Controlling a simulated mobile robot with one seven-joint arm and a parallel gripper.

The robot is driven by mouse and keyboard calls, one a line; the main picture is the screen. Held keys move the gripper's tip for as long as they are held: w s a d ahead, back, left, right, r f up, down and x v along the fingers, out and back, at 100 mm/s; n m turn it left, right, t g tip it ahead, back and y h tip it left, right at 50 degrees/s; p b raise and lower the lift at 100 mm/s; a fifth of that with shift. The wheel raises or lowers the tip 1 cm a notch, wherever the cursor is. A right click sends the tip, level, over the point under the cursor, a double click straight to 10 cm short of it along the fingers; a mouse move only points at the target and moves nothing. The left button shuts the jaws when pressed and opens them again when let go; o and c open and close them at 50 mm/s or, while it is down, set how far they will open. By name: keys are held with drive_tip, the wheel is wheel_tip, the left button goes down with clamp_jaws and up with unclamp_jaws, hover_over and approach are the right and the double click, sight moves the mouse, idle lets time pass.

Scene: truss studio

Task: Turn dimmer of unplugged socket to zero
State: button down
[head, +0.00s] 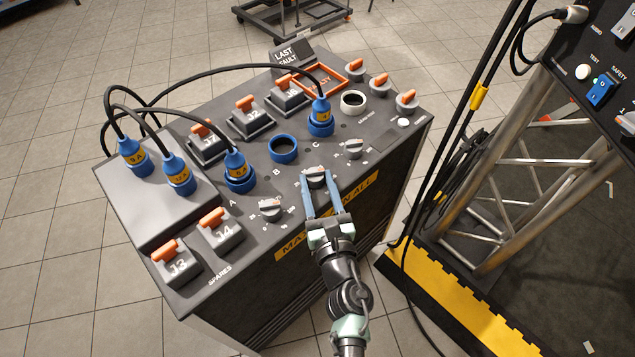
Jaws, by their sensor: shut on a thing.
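The blue socket marked B (283,149) is empty, with its ring open on the panel. Socket A (239,182) and socket C (320,124) each hold a blue plug. Three grey dimmer knobs stand in a row in front of the sockets: the left one (270,210), the middle one (316,173) in front of B, and the right one (353,148). My gripper (316,180) reaches in from the front with its blue fingers on either side of the middle knob and is shut on it. The knob's scale marks are partly hidden and too small to read.
Plugged cables (140,105) arch over the panel's left and back. Orange-handled blocks (223,231) stand at the front left and along the back. A white ring (353,102) and orange knobs sit at the right. A metal truss (510,165) and black cables stand right of the console.

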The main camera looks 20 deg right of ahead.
drive_tip(key=shift+r+y, duration=0.1)
drive_tip(key=shift+y, duration=0.2)
